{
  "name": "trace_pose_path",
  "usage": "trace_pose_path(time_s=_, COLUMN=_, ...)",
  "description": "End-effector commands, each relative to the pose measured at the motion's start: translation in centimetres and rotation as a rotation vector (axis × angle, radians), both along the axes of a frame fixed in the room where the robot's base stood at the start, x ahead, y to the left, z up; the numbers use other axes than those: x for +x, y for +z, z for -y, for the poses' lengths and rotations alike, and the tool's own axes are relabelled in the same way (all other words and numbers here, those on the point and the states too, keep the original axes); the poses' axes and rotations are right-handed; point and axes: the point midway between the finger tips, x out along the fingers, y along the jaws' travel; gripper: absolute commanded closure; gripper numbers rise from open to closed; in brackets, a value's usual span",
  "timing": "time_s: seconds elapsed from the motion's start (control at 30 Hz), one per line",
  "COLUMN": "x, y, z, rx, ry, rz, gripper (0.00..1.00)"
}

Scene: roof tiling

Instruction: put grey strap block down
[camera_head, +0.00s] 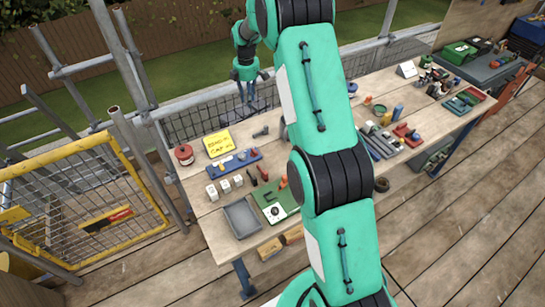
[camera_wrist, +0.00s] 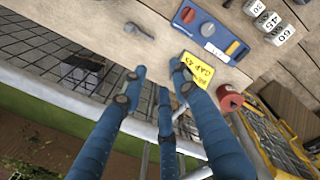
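My gripper (camera_head: 247,97) hangs fingers down behind the workbench's back edge, by the mesh rail. In the wrist view its blue fingers (camera_wrist: 157,76) are spread apart, with nothing visible between them. A small grey piece (camera_head: 261,132) lies on the wooden bench (camera_head: 205,197) near its back edge, apart from my gripper. It also shows in the wrist view (camera_wrist: 139,31), with one rounded end and a narrow shank. I cannot tell whether it is the grey strap block; no other piece is clearly that block.
A yellow lettered card (camera_head: 217,144), a red round tin (camera_head: 184,154) and a blue holder (camera_head: 235,162) stand near the bench's back left. White numbered blocks (camera_head: 225,186) and a grey tray (camera_head: 242,217) are closer to the front. My arm hides the bench's middle.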

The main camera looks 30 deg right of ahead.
Motion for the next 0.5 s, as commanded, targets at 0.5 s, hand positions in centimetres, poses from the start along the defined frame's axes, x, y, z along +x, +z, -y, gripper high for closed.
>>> trace_pose_path(time_s=0.5, x=-8.7, y=14.7, z=-6.0, rx=0.019, ry=-0.27, rz=0.099, gripper=0.7)
